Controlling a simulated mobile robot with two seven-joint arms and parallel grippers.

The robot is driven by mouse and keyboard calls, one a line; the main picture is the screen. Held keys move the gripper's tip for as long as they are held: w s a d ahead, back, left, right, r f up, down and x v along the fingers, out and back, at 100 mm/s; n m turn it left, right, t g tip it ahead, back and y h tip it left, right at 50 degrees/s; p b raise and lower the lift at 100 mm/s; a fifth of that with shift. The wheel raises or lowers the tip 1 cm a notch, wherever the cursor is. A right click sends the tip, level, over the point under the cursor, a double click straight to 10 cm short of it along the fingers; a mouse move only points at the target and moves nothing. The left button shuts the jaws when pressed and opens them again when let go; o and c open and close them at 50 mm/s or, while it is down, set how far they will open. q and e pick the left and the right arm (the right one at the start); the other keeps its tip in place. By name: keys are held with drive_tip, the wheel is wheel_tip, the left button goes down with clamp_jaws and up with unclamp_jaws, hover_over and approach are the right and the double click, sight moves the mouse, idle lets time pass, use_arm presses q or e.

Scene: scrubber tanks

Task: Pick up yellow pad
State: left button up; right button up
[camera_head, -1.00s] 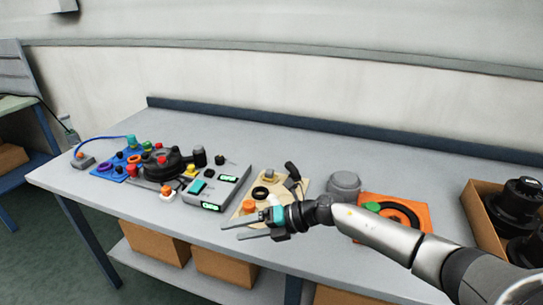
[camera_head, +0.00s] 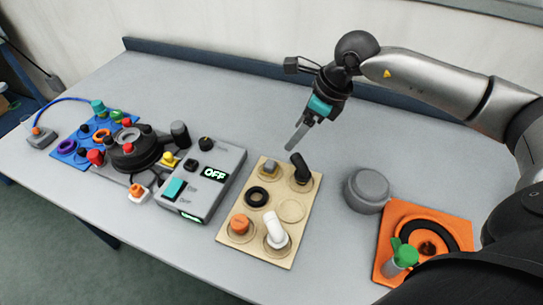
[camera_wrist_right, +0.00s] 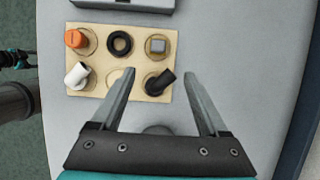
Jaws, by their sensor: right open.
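A small yellow piece (camera_head: 168,159) sits at the right side of the round black device in the head view. I cannot tell whether it is the yellow pad, and no other loose yellow pad stands out. My right gripper (camera_head: 296,140) is open and empty above the far end of the beige board (camera_head: 262,222), well to the right of the yellow piece. In the right wrist view its two fingers (camera_wrist_right: 160,75) are apart near the board's black elbow. A dark and teal part at that view's left edge looks like my left gripper (camera_wrist_right: 16,59); its jaws are unclear.
The board holds an orange cap (camera_head: 240,224), a black ring (camera_head: 257,196), a white elbow (camera_head: 275,230) and a black elbow (camera_head: 300,168). A grey control box (camera_head: 215,160) reads OFF. A grey cylinder (camera_head: 368,188) and an orange plate (camera_head: 388,226) stand right. The table's back is clear.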

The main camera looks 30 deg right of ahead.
hover_over(271, 164)
drive_tip(key=s+d, duration=0.2)
wheel_tip(271, 164, down, 8)
drive_tip(key=shift+f, duration=0.2)
drive_tip(key=shift+b+x, duration=0.4)
drive_tip(key=shift+x, duration=2.4)
drive_tip(key=shift+w+a+r, duration=0.1)
drive_tip(key=shift+w+a, duration=0.05)
drive_tip(key=shift+c, duration=0.2)
clamp_jaws()
